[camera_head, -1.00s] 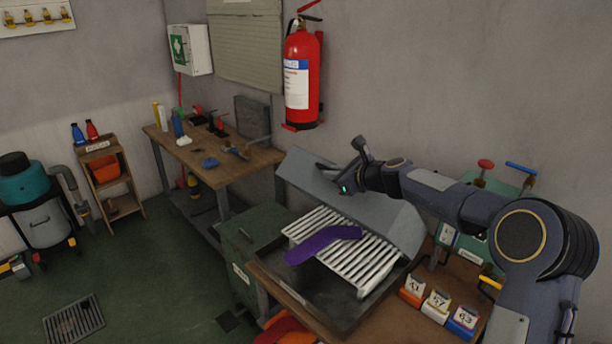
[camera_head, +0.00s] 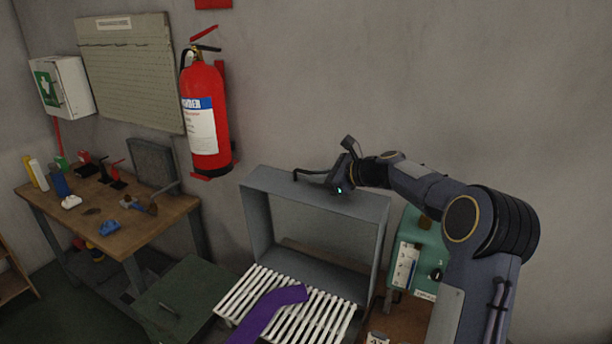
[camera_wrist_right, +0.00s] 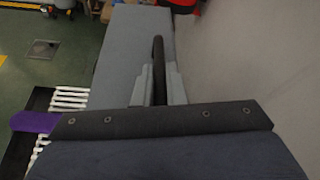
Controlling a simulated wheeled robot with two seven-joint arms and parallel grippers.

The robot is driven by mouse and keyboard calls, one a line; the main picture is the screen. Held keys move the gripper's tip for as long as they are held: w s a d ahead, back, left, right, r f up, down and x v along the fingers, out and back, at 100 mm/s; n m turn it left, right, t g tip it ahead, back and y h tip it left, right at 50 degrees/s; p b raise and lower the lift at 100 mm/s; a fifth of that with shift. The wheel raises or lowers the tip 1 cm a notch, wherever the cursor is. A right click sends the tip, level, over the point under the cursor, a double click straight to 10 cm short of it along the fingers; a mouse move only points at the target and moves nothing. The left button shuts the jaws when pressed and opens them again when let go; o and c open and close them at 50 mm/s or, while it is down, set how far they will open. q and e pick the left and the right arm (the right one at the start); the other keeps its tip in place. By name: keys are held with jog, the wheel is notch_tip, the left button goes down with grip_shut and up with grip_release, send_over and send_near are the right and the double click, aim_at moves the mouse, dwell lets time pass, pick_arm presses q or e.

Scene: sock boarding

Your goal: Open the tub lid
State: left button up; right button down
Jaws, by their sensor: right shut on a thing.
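The grey tub lid (camera_head: 258,215) stands raised, nearly upright, at the back of the slatted white rack (camera_head: 245,290), with its hollow inside facing me. A dark bar handle (camera_head: 308,174) sits at its top edge. My right gripper (camera_head: 328,182) is at that handle. In the right wrist view, the fingers (camera_wrist_right: 158,88) are shut on the dark handle (camera_wrist_right: 158,50), and the grey lid (camera_wrist_right: 120,55) lies beyond them. A purple sock-shaped piece (camera_head: 272,308) lies on the rack. My left gripper is not in view.
The wall with a red fire extinguisher (camera_head: 206,120) is close behind the lid. A green machine (camera_head: 432,245) stands to the right of the lid. A green bin (camera_head: 185,295) and a wooden workbench (camera_head: 100,210) with tools are at the left.

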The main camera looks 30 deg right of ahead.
jog(key=shift+f, duration=0.15)
jog(key=c, duration=1.5)
grip_release()
jog(key=shift+w, duration=0.1)
jog(key=shift+d, duration=0.1)
jog(key=b+v, duration=0.2)
jog(key=v, duration=0.5)
jog(key=shift+s+d, duration=0.15)
jog(key=shift+s, duration=0.2)
